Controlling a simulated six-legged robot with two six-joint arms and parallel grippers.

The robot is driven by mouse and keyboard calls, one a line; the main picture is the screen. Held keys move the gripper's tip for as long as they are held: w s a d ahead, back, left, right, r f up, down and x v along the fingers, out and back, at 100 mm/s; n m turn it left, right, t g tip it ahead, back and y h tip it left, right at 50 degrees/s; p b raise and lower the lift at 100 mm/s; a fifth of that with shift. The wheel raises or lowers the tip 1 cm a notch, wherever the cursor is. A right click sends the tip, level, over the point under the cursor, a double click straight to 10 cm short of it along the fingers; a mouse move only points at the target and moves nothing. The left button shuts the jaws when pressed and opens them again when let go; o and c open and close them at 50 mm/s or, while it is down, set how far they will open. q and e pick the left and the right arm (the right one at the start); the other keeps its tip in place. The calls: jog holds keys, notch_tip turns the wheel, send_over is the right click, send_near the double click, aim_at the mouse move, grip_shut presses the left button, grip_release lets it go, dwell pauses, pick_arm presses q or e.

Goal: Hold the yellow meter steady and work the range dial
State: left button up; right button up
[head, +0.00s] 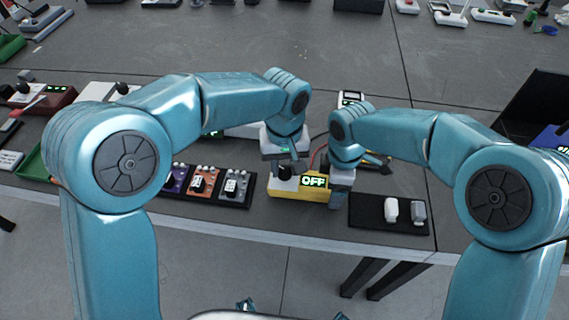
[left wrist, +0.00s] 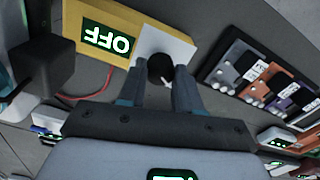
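The yellow meter (head: 288,193) stands near the table's front edge, and its display (head: 314,182) reads OFF. It also shows at the top of the left wrist view (left wrist: 103,12), display upside down. Its black range dial (head: 284,172) sits on a pale panel left of the display. My left gripper (left wrist: 161,70) comes down from above, with its two fingers on either side of the dial (left wrist: 160,68), close against it. My right gripper (head: 338,200) is at the meter's right end. Whether its fingers press on the meter is hidden.
A dark tray (head: 370,212) with two small pale pieces lies right of the meter. A black rack (head: 246,200) with purple, orange and grey modules lies left. A red cable (left wrist: 90,97) runs behind the meter.

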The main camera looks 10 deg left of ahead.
aim_at(284, 169)
pick_arm(q)
jog(key=o, duration=0.4)
jog(key=shift+c, duration=0.2)
notch_tip(284, 169, up, 12)
